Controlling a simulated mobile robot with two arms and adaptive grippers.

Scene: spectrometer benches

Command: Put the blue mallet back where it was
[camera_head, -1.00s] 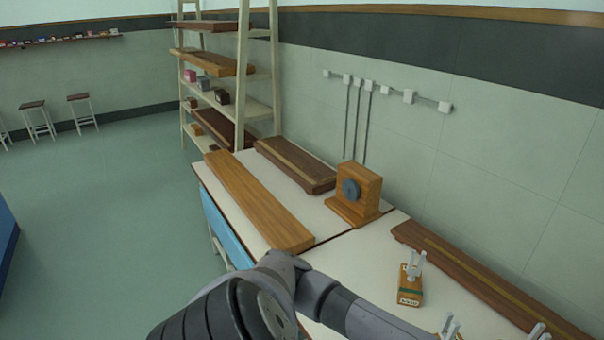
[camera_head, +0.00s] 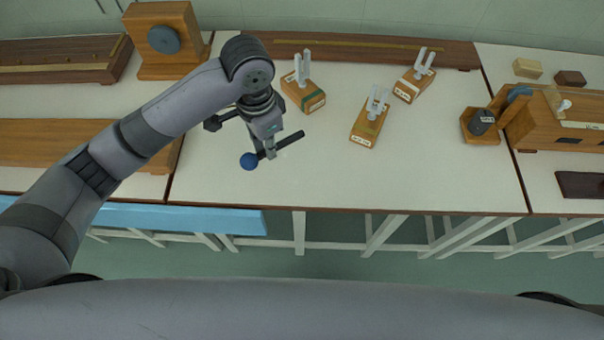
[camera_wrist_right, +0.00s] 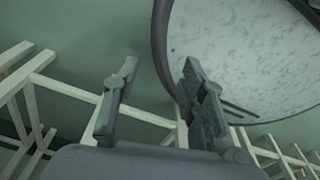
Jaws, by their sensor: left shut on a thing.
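The blue mallet has a round blue head (camera_head: 249,161) and a thin black handle (camera_head: 290,140). My left gripper (camera_head: 269,150) is shut on the handle near the head, above the front left part of the white bench. The head points left and the handle's free end points right and back. I cannot tell whether the mallet touches the bench top. My right gripper (camera_wrist_right: 160,78) shows in the right wrist view, with its fingers apart and nothing between them.
Tuning forks stand on wooden boxes: one with a green band (camera_head: 303,92), one in the middle (camera_head: 366,128), one farther right (camera_head: 413,86). A dark wooden board (camera_head: 370,50) lies behind. A wooden stand with a dark cylinder (camera_head: 480,138) is right. The white bench top (camera_head: 430,170) is clear in front.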

